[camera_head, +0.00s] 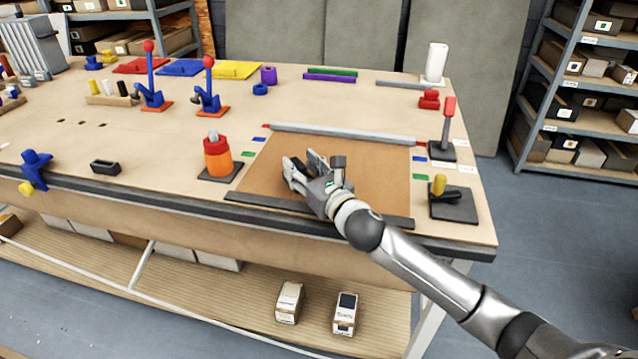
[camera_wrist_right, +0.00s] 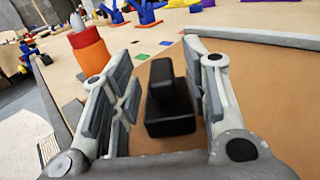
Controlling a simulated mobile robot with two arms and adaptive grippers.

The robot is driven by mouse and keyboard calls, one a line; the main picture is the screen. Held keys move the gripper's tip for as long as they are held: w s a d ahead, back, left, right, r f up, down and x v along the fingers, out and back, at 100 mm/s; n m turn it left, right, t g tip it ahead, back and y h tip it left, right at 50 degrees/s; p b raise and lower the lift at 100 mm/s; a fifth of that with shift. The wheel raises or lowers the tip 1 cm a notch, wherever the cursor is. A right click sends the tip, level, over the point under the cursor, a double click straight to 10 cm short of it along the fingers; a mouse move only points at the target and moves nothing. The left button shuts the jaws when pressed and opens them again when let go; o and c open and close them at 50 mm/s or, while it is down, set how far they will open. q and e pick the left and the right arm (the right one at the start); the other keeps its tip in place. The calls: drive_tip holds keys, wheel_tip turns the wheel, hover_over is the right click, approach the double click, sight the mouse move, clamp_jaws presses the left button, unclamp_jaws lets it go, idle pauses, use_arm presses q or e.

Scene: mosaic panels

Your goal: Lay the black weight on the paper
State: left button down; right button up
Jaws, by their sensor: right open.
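The brown paper (camera_head: 375,165) lies flat on the bench between a grey bar at the back and a dark strip at the front. My right gripper (camera_head: 303,166) is low over the middle of the paper, with its fingers apart. In the right wrist view, the black weight (camera_wrist_right: 170,122), a block with an upright grip, stands on the brown surface (camera_wrist_right: 265,95) between the open fingers, with gaps on both sides. My left gripper is out of view.
An orange bottle-like object (camera_head: 217,155) stands left of the paper. A red-knobbed lever (camera_head: 447,120) and a yellow-handled lever (camera_head: 440,186) stand right of it. Blue levers (camera_head: 152,85) are farther back left. The paper is otherwise clear.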

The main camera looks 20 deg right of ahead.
drive_tip(key=s, duration=0.3)
drive_tip(key=s+d, duration=0.1)
drive_tip(key=s, duration=0.2)
drive_tip(key=s+b, duration=0.1)
drive_tip(key=s, duration=0.2)
drive_tip(key=shift+s+d, duration=0.35)
drive_tip(key=shift+d, duration=0.05)
